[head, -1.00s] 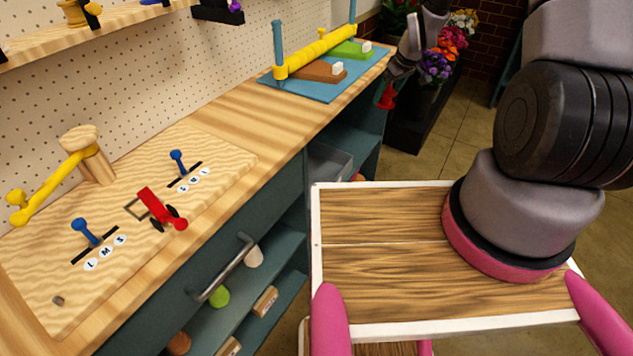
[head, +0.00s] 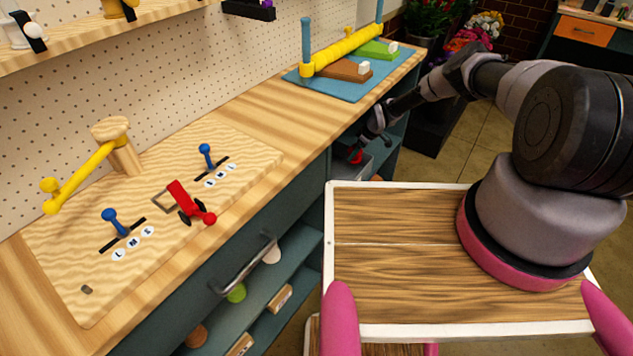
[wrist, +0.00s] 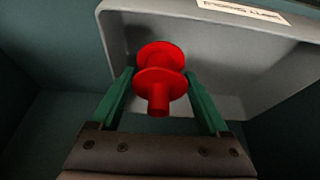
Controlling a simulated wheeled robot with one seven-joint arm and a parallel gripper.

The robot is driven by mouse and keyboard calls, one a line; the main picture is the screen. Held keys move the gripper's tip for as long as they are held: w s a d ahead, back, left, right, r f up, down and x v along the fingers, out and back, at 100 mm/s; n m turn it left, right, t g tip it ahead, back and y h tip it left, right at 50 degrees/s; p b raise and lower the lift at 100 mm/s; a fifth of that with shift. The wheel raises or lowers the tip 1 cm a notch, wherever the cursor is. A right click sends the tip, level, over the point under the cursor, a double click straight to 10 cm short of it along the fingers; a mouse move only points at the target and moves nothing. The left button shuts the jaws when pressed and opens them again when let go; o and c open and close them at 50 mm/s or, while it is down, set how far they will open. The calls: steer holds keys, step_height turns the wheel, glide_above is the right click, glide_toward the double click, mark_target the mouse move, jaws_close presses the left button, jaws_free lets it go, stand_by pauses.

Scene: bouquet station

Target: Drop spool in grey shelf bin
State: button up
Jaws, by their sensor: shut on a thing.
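The red spool (wrist: 160,78) is held between the green fingers of my gripper (wrist: 160,95) in the wrist view. Beyond and around it in that view is the grey bin (wrist: 120,50), with a white label on its rim. The spool appears over or within the bin's opening; its exact depth is unclear. In the head view my gripper (head: 360,148) is at the shelf opening under the counter, with the red spool (head: 355,156) at its tip. The grey bin (head: 366,164) is partly hidden there by my arm and the counter.
The wooden counter (head: 265,112) runs above the shelf, and teal shelf walls flank the bin. A drawer handle (head: 243,268) sticks out at the front. Lower shelves hold several small items. A blue mat (head: 350,85) with a yellow roller lies on the counter.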

steer(key=s+a+f, duration=0.4)
steer(key=s, duration=0.1)
steer(key=s+a+f, duration=0.2)
steer(key=s+a, duration=0.1)
steer(key=shift+s+f, duration=0.1)
steer(key=shift+f, duration=0.05)
steer(key=s+f, duration=0.1)
steer(key=s+a+f, duration=0.1)
steer(key=shift+s+a+f, duration=0.1)
steer(key=shift+s+a, duration=0.2)
steer(key=shift+s, duration=0.1)
steer(key=shift+s+f, duration=0.1)
steer(key=shift+f, duration=0.1)
steer(key=shift+f, duration=0.1)
steer(key=o, duration=1.4)
steer(key=shift+a, duration=0.1)
